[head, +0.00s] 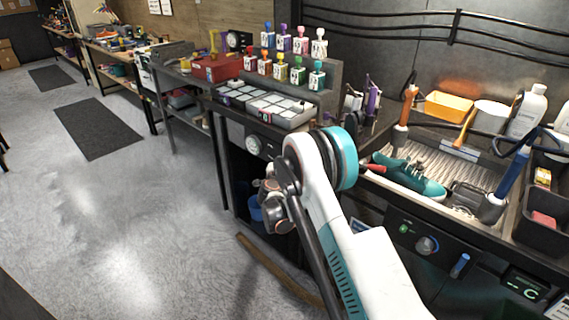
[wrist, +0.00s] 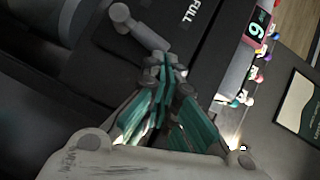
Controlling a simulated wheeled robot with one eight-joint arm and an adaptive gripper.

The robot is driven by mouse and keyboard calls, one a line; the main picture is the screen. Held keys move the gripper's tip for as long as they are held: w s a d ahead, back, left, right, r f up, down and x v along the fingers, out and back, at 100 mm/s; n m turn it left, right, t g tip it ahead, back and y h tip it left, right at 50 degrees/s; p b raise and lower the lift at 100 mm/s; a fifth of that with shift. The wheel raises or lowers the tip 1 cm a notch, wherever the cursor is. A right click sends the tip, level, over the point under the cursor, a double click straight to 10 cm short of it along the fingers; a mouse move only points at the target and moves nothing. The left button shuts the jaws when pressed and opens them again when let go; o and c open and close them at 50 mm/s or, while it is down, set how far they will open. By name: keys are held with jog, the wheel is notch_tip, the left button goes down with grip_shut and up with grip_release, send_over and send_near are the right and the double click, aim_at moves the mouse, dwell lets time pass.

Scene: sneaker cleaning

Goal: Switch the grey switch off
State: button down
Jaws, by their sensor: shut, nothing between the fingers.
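In the wrist view, a light grey lever with a rounded end (wrist: 125,20) stands out from a dark panel beside the white word "FULL"; it looks like the grey switch. My gripper (wrist: 168,78) is shut and empty, its teal fingers together just below the lever's lower end. I cannot tell whether they touch it.
At right, a tray holds a teal sneaker (head: 415,180), above a panel with a knob (head: 427,245) and a blue switch (head: 460,265). The floor (head: 130,215) at left is open.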

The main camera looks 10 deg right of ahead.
jog(key=shift+w+a+r+n+g, duration=0.3)
jog(key=shift+w+a, duration=0.1)
jog(key=shift+w, duration=0.2)
jog(key=shift+w+a+r+n+g, duration=0.2)
jog(key=shift+w+a+r+n, duration=0.15)
jog(key=shift+w, duration=0.25)
jog(key=shift+w+a, duration=0.15)
